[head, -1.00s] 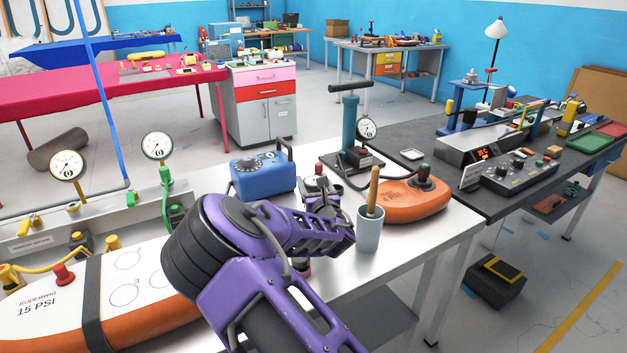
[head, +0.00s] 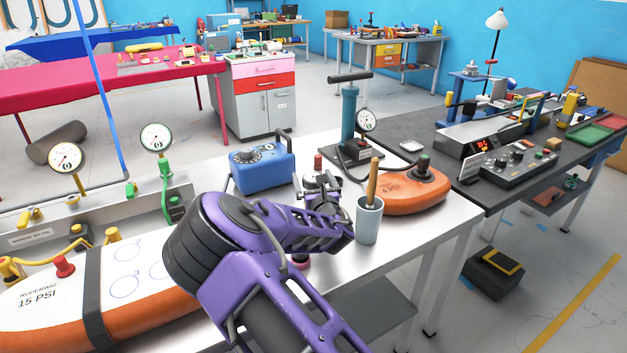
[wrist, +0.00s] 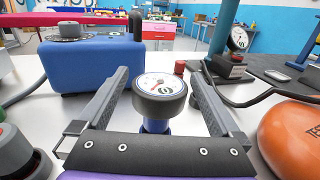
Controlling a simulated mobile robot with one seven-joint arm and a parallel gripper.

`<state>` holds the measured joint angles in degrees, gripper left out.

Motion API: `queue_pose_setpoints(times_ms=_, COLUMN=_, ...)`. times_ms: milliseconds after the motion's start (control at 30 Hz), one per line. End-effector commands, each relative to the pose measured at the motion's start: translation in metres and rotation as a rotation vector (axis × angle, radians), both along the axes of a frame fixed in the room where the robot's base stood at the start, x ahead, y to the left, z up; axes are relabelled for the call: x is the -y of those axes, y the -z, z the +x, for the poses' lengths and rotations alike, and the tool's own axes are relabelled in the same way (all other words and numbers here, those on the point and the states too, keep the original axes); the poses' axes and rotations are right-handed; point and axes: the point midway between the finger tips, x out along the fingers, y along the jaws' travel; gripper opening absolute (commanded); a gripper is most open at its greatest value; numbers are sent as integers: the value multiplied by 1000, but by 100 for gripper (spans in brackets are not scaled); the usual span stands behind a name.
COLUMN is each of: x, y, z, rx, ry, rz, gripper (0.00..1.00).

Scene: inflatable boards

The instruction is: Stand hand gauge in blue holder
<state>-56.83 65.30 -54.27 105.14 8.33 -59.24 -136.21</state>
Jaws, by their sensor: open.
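A round gauge (wrist: 160,84) with a white dial and dark rim is in the middle of the wrist view. A small blue part (wrist: 155,127) shows under it; I cannot tell whether this is its body or a holder. My gripper (wrist: 159,76) is open, one finger on each side of the gauge, with visible gaps. In the head view my gripper (head: 320,188) is partly hidden by my purple arm, and the gauge cannot be made out clearly. A pale blue-grey cup (head: 368,224) with a wooden handle standing in it is to the right.
A blue box (head: 262,170) with a dial stands beyond my gripper, left in the wrist view. A pump with a gauge (head: 366,120) stands at the back right. An orange inflatable piece (head: 408,196) lies to the right. A red knob (wrist: 180,67) is just behind the gauge.

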Motion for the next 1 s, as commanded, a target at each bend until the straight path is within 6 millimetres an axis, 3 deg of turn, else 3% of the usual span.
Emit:
queue_pose_setpoints(times_ms=267, x=7, y=0, z=-25, rx=-2, ry=0, rz=-2, gripper=100)
queue_pose_setpoints(times_ms=700, x=35, y=0, z=-122, rx=-1, ry=0, rz=-2, gripper=100)
queue_pose_setpoints(times_ms=1000, x=46, y=0, z=-163, rx=1, ry=-1, rz=-1, gripper=100)
